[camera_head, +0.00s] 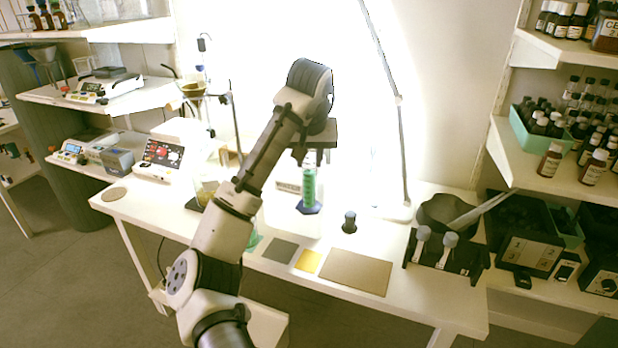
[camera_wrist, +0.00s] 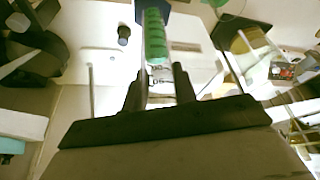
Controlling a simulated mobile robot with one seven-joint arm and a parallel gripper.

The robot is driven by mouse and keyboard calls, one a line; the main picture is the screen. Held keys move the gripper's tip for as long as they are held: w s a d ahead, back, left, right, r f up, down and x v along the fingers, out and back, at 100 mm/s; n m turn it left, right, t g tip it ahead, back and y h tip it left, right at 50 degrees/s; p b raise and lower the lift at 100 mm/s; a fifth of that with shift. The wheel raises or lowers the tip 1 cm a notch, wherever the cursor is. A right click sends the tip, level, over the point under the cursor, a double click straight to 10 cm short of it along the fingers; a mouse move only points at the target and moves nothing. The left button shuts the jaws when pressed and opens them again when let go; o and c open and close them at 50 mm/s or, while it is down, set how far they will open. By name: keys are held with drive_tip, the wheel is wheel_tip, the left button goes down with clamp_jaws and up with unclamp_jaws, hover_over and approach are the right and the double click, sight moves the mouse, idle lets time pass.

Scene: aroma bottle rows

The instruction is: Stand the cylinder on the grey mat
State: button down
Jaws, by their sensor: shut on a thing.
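The cylinder (camera_head: 308,188) is a clear graduated tube with green contents and a blue base, upright in the head view. My gripper (camera_head: 309,155) is shut on its upper part from above. In the wrist view the cylinder (camera_wrist: 155,38) runs between the two fingers of my gripper (camera_wrist: 159,88), its blue base at the top edge. I cannot tell whether the base touches the white surface below or hangs just above it. The grey mat (camera_head: 279,250) lies bare near the table's front edge, in front and to the left of the cylinder.
A yellow mat (camera_head: 308,262) and a larger tan mat (camera_head: 355,272) lie right of the grey mat. A dark-capped bottle (camera_head: 349,222) stands behind the tan mat. A black rack (camera_head: 445,255) and a dark bowl (camera_head: 447,212) are at the right. A thin lamp pole (camera_head: 401,150) rises behind.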

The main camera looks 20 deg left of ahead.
drive_tip(key=shift+a+r, duration=0.1)
drive_tip(key=shift+r, duration=0.1)
drive_tip(key=s+a+f+b, duration=0.2)
drive_tip(key=s+a+f, duration=0.1)
drive_tip(key=s+f, duration=1.35)
drive_tip(key=w+a+f+p, duration=0.1)
drive_tip(key=w+a+p, duration=0.1)
drive_tip(key=w, duration=0.6)
drive_tip(key=w+a+f+p, duration=0.1)
drive_tip(key=w+a+p, duration=0.2)
drive_tip(key=w, duration=0.6)
drive_tip(key=shift+w+a+f, duration=0.15)
drive_tip(key=shift+a+f, duration=0.1)
drive_tip(key=shift+a, duration=0.15)
drive_tip(key=shift+f, duration=0.1)
drive_tip(key=c, duration=1.1)
unclamp_jaws()
